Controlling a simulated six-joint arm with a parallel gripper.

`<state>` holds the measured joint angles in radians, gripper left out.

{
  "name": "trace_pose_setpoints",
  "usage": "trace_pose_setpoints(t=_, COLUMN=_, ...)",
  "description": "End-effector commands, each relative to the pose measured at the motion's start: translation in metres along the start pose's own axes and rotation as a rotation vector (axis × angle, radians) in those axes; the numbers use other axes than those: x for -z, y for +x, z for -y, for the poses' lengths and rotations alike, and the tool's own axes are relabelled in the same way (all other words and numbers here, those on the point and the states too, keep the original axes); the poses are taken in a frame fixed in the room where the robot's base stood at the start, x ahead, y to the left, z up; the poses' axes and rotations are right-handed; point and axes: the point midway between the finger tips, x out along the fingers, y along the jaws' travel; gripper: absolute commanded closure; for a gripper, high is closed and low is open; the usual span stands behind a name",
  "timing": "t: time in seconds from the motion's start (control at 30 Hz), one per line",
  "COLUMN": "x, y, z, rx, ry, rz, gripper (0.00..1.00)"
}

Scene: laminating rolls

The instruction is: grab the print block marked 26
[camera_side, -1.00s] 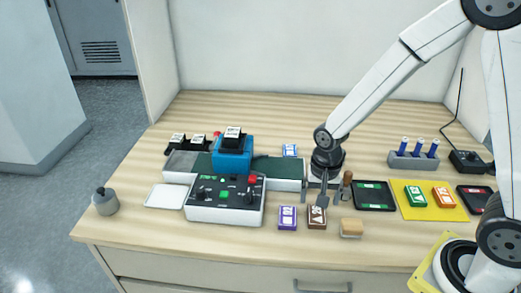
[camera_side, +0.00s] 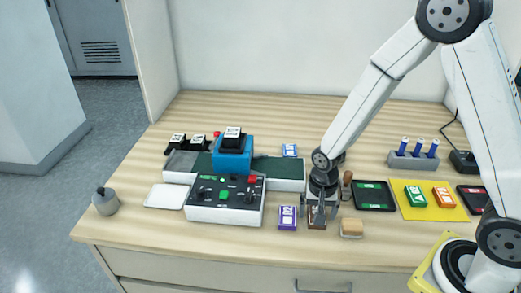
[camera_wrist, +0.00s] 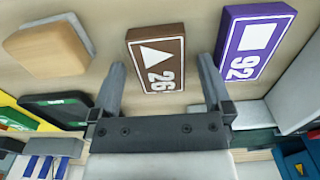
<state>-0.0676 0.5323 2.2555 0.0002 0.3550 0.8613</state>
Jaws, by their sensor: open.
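The brown print block marked 26 (camera_wrist: 157,60), with a white triangle, lies on the table in the wrist view. My gripper (camera_wrist: 162,66) is open, with a finger to either side of the block's near part in that picture; whether the fingers are low enough to flank it, I cannot tell. In the side view the gripper (camera_side: 319,212) is over the brown block (camera_side: 316,224), which it partly hides. Nothing is held.
A purple block marked 92 (camera_wrist: 254,44) lies right of the brown one in the wrist view; it also shows in the side view (camera_side: 287,217). A wooden block (camera_side: 351,228) stands on the other side. A control box (camera_side: 224,214) sits farther left.

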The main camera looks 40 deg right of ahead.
Motion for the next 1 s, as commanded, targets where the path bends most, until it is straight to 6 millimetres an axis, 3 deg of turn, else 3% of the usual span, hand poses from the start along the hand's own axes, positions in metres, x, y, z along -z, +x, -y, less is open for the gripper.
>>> trace_pose_setpoints(t=0.57, x=0.0002, y=0.0022, z=0.0003, rx=0.001, ry=0.0, rz=-0.001, gripper=0.0)
trace_pose_setpoints(t=0.87, x=0.0002, y=0.0021, z=0.0003, rx=0.001, ry=0.0, rz=-0.001, gripper=0.92)
trace_pose_setpoints(t=1.0, x=0.0002, y=0.0021, z=0.0003, rx=0.001, ry=0.0, rz=-0.001, gripper=0.92)
